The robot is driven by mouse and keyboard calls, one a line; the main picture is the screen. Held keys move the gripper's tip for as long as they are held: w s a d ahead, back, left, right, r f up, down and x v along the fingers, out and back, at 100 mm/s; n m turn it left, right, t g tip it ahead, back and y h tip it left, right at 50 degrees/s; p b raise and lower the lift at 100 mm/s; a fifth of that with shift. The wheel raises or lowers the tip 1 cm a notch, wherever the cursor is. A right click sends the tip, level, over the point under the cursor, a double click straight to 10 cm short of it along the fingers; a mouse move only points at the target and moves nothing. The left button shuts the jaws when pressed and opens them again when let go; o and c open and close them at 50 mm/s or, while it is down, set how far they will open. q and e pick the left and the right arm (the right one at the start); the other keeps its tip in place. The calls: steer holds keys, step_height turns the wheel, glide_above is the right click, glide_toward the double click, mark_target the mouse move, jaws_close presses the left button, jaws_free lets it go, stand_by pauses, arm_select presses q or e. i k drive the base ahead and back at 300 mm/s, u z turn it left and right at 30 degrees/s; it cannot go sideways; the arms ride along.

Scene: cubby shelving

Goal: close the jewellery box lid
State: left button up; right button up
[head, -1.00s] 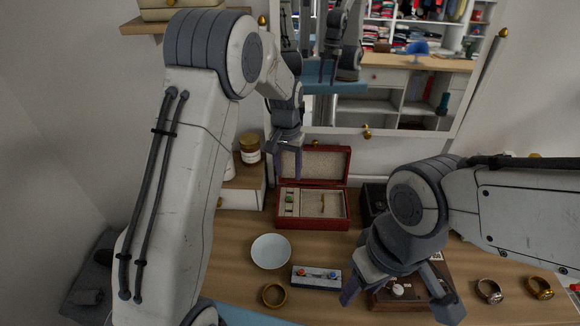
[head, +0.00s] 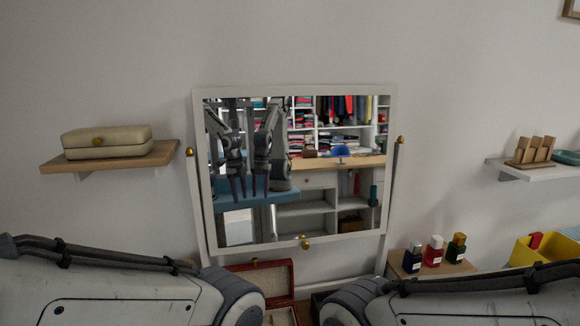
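The red jewellery box (head: 292,283) shows at the bottom edge of the head view, below the mirror. Its lid is raised and a strip of the pale lining shows. Most of the box is cut off by the frame or hidden behind my arms. My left arm comes in at the lower left and my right arm at the lower right, with their dark joints on either side of the box. Both grippers are below the frame; only a small reflection of my arms and fingers shows in the mirror.
A white-framed mirror (head: 391,200) stands behind the box. A cream box (head: 107,142) sits on a wooden wall shelf (head: 110,160) at left. Several small bottles (head: 433,251) stand on a wooden block at right, near a yellow container (head: 545,249). Another shelf (head: 540,172) holds a wooden rack.

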mark_target(274, 278)
steer(key=k, duration=1)
steer(key=z, duration=1.8)
steer(key=i, duration=1.4)
steer(key=u, duration=2.8)
